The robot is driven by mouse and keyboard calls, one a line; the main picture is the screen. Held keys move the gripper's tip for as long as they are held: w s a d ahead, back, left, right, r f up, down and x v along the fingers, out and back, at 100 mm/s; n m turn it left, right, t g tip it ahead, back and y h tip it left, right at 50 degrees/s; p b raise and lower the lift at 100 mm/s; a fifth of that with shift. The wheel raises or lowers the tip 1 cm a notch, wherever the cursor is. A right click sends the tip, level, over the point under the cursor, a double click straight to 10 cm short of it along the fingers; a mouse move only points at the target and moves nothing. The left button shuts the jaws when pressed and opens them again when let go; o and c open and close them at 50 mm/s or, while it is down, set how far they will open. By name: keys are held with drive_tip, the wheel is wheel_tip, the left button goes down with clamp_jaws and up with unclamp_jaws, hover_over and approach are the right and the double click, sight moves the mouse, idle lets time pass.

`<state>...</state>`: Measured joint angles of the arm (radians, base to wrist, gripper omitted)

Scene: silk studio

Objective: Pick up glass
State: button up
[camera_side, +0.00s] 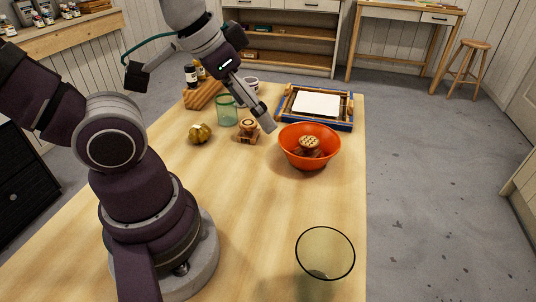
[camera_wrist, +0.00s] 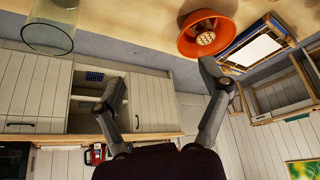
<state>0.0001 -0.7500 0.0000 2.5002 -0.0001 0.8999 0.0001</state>
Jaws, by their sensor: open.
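A pale olive, see-through glass (camera_side: 325,275) stands at the near right of the table in the side view. A second, green see-through glass (camera_side: 227,112) stands at the far left, close to my gripper. My gripper (camera_side: 265,117) hangs above the table between the green glass and the orange bowl, with nothing in its jaws. In the wrist view my gripper (camera_wrist: 165,88) has its fingers wide apart and empty. A clear glass (camera_wrist: 48,35) is cut off at the upper left there, away from the fingers; I cannot tell for certain which of the two it is.
An orange bowl (camera_side: 296,152) holding a wooden, patterned piece (camera_side: 308,143) is right of my gripper. A blue-edged frame (camera_side: 348,122) lies behind it. A wooden stamp (camera_side: 247,128), gold pear-like object (camera_side: 200,134), white mug (camera_side: 251,84) and rack (camera_side: 204,96) stand nearby. The table's middle is clear.

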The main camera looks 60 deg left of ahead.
drive_tip(key=o, duration=0.4)
drive_tip(key=shift+o, duration=0.2)
drive_tip(key=m+g+h, duration=0.3)
drive_tip(key=m+g, duration=0.3)
drive_tip(key=m, duration=1.2)
hover_over(325, 266)
drive_tip(key=s+a, duration=0.1)
drive_tip(key=s, duration=0.2)
wheel_tip(325, 266, down, 4)
drive_tip(key=shift+m, duration=0.4)
drive_tip(key=x, duration=1)
drive_tip(key=shift+w+d+f, duration=0.1)
drive_tip(key=shift+w+f, duration=0.2)
drive_tip(key=shift+w, duration=0.05)
